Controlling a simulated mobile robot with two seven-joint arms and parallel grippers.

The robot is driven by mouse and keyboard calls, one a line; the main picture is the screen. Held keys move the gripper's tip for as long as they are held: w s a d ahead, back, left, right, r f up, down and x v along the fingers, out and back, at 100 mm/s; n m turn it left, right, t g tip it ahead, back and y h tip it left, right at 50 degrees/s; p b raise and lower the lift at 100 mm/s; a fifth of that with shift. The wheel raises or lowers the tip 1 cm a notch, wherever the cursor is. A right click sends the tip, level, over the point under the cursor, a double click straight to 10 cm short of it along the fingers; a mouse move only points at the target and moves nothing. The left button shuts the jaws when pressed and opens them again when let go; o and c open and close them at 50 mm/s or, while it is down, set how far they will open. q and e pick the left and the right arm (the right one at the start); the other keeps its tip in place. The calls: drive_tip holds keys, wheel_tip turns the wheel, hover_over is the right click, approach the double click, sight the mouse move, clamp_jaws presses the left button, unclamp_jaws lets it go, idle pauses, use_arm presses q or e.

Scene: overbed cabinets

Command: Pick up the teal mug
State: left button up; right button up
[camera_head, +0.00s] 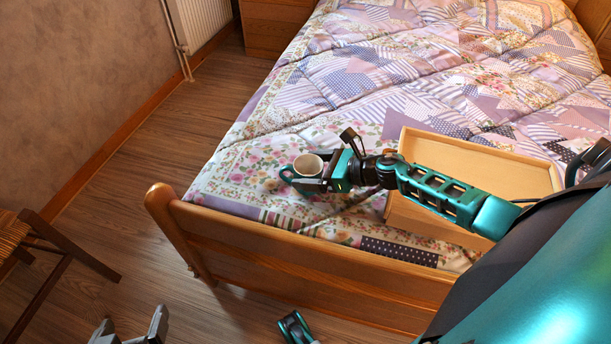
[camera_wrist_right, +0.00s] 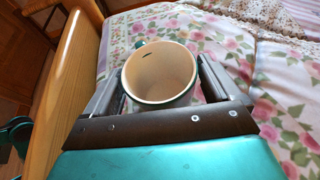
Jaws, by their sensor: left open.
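The teal mug (camera_head: 308,166), with a pale inside, is upright at the near left corner of the bed. Its handle shows on its left in the head view. My right gripper (camera_head: 314,178) reaches in from the right with its fingers around the mug. In the right wrist view the mug (camera_wrist_right: 160,74) fills most of the gap between the fingers of my right gripper (camera_wrist_right: 160,85). I cannot tell whether both fingers press on it. My left gripper (camera_head: 132,331) is open and empty, low at the bottom edge, far from the mug.
A wooden footboard (camera_head: 300,262) runs along the near end of the bed, close to the mug. A light wooden box-like tray (camera_head: 480,165) lies on the patchwork quilt (camera_head: 390,70) behind my right arm. A chair (camera_head: 40,245) stands at the left. The floor between is clear.

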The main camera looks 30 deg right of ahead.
drive_tip(key=c, duration=0.9)
drive_tip(key=shift+r, duration=0.15)
